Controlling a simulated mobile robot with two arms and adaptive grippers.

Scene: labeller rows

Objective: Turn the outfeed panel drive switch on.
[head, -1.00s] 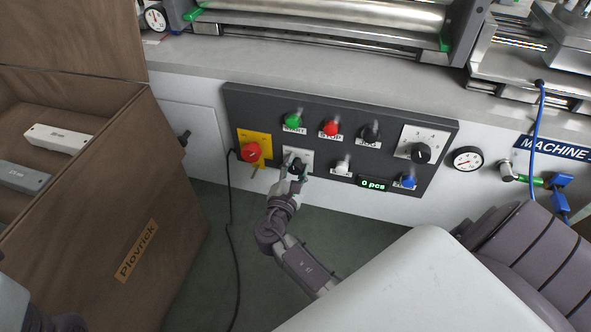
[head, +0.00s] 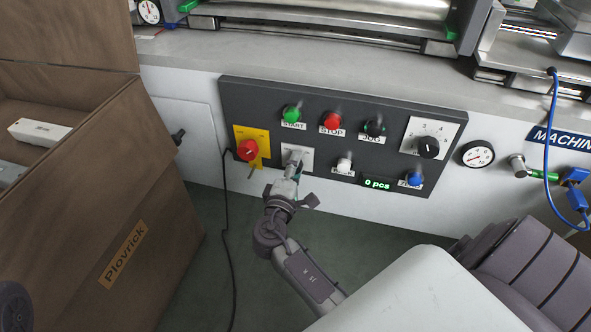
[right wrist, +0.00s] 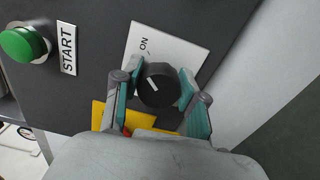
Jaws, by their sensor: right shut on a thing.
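The drive switch is a black round knob (right wrist: 157,88) with a white pointer line, on a white plate (right wrist: 182,45) marked ON. In the right wrist view the line slants up and left; I cannot tell whether it lines up exactly with the ON mark. My right gripper (right wrist: 156,92) is shut on the knob, one finger on each side. In the head view the right gripper (head: 292,168) reaches the white plate (head: 303,153) from below and hides most of the knob. My left gripper is not in view.
On the dark panel (head: 235,105), a red knob (head: 248,150) on a yellow plate sits just left of the switch. Green START (head: 292,114) and red STOP (head: 332,121) buttons are above, a white button (head: 345,163) right.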

